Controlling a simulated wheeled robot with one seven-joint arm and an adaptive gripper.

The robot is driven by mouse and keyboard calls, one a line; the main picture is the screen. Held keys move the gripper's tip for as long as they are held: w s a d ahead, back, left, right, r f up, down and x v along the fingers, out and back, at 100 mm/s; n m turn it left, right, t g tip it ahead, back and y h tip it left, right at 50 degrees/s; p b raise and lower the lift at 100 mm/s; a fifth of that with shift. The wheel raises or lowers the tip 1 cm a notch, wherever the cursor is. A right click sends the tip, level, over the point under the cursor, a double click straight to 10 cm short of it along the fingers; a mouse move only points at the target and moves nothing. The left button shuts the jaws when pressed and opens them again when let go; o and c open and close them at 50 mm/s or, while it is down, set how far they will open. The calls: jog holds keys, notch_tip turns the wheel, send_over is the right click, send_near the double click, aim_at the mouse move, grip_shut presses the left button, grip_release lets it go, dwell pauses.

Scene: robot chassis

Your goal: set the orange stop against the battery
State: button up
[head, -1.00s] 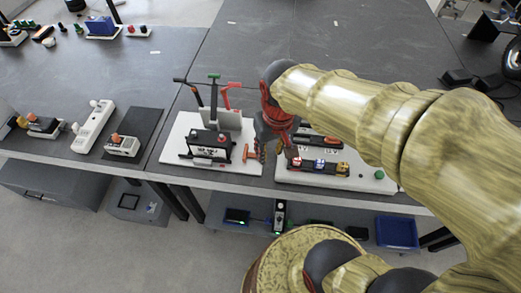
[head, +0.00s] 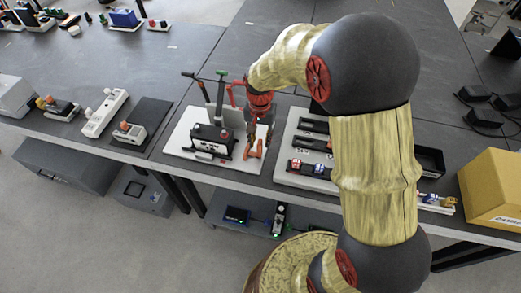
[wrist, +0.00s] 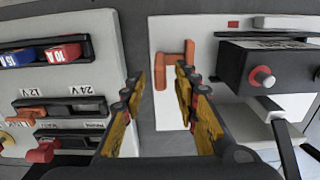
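The orange stop (head: 257,150) is a small angled piece lying on the white board (head: 179,143), just right of the battery (head: 207,138). The battery is a black box with a red knob on top. In the wrist view the stop (wrist: 160,72) lies beyond my fingertips, and a gap separates it from the battery (wrist: 270,68). My gripper (wrist: 159,80) is open and empty. Its right finger overlaps part of the stop in this view. In the head view my gripper (head: 259,136) points down at the stop; I cannot tell if they touch.
To the right, another white board (head: 284,152) carries black slots and red and blue modules (head: 307,167). A yellow box (head: 494,190) stands at the far right. Bare grey bench lies behind.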

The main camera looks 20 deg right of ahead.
aim_at(260, 150)
notch_tip(260, 150, down, 6)
jog(key=shift+f+b, duration=0.1)
jog(key=shift+b, duration=0.75)
jog(key=shift+c, duration=1.1)
grip_shut()
